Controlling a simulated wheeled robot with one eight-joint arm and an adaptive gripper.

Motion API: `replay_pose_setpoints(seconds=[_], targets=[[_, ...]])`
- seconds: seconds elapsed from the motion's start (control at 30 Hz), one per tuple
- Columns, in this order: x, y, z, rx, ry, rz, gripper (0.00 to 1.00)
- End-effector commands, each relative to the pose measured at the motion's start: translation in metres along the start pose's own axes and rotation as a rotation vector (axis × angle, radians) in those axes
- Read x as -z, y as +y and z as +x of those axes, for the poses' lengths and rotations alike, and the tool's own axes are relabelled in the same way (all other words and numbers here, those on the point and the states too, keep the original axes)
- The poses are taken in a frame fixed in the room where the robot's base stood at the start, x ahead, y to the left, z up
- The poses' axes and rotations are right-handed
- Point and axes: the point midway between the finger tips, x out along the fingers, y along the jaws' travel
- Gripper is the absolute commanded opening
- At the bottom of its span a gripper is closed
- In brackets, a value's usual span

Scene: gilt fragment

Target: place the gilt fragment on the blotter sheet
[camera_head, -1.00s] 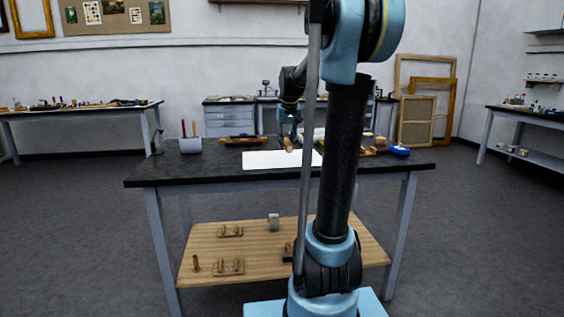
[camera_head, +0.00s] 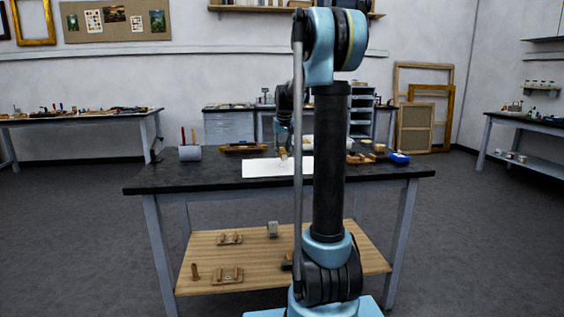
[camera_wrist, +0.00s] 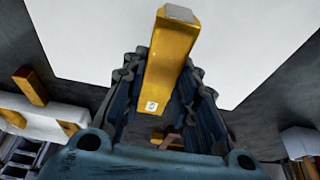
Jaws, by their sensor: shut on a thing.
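The gilt fragment (camera_wrist: 171,62) is a gold bar with a grey end and a small pale mark, seen in the wrist view between my gripper's fingers. My gripper (camera_head: 283,146) is shut on it, and the fragment sticks out past the fingertips. In the head view the small gold fragment (camera_head: 283,154) is below the gripper, over the white blotter sheet (camera_head: 262,169). The sheet (camera_wrist: 85,38) fills much of the wrist view behind the fragment. I cannot tell whether the fragment touches the sheet. My arm hides the sheet's right part in the head view.
The sheet lies on a dark workbench (camera_head: 160,179). A pale holder with upright tools (camera_head: 190,153) stands at the left and a wooden tray (camera_head: 243,148) behind the sheet. A blue bowl (camera_head: 399,158) and small items are at the right. The bench's front left is clear.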

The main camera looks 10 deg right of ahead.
Motion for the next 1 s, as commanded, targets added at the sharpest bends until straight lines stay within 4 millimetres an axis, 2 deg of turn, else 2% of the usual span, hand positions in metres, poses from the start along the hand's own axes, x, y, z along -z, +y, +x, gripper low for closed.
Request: replay_pose_setpoints(seconds=[0.33, 0.7, 0.73, 0.8, 1.0], targets=[[-0.011, -0.001, 0.036, 0.000, 0.000, -0.001, 0.04], [-0.013, -0.001, 0.041, 0.000, 0.000, -0.001, 0.04], [-0.013, -0.001, 0.040, 0.000, 0.000, -0.001, 0.34], [-0.013, -0.001, 0.040, 0.000, 0.000, -0.001, 0.47], [-0.013, -0.001, 0.040, 0.000, 0.000, -0.001, 0.47]])
